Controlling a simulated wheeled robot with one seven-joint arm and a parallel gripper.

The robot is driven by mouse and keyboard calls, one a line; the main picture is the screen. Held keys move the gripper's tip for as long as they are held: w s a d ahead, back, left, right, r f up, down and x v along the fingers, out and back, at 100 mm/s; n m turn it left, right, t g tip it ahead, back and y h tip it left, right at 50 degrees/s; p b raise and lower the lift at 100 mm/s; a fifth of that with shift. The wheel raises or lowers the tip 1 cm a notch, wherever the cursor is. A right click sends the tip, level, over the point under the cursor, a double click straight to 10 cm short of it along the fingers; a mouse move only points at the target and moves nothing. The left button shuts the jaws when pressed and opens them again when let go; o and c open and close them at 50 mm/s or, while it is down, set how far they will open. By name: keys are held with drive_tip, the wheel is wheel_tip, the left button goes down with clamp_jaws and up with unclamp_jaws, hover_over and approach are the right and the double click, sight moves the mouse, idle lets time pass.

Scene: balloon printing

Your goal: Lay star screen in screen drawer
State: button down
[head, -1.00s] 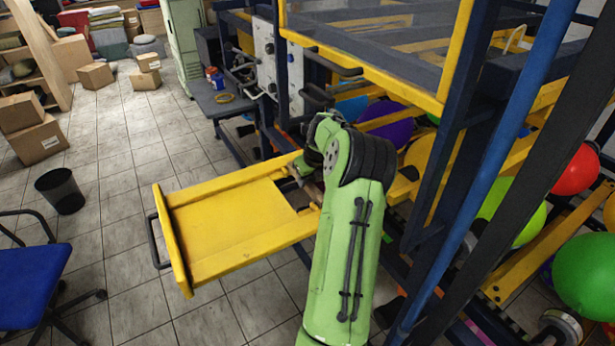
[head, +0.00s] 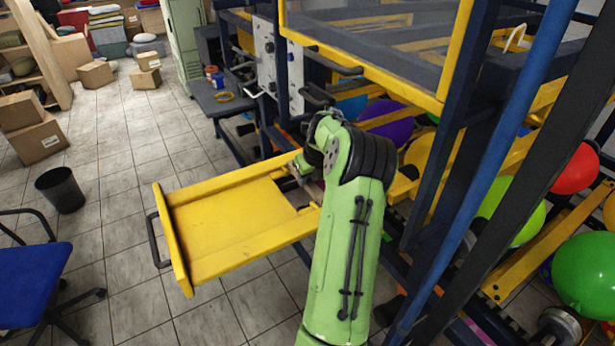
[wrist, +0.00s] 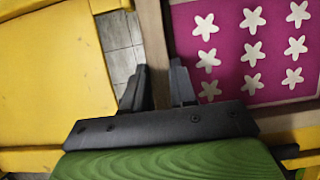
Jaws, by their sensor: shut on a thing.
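The star screen (wrist: 247,43) shows in the wrist view as a magenta panel with white stars in a pale wooden frame. My gripper (wrist: 157,88) is shut on the near side bar of that frame, one finger on each side. The yellow screen drawer (head: 225,215) is pulled out from the machine in the head view. Its flat floor (wrist: 45,65) is at the left in the wrist view, with a gap showing floor tiles between it and the frame. In the head view my arm hides most of the gripper and screen; I cannot tell whether the screen touches the drawer.
The blue and yellow machine frame (head: 470,125) rises close to the right of my arm, with balloons (head: 580,275) behind its bars. A blue chair (head: 32,280) and a black bin (head: 60,188) stand at the left.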

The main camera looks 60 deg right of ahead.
idle(0.3)
drive_tip(key=c, duration=0.8)
unclamp_jaws()
drive_tip(key=shift+f, duration=0.1)
drive_tip(key=v, duration=0.7)
drive_tip(key=shift+r, duration=0.25)
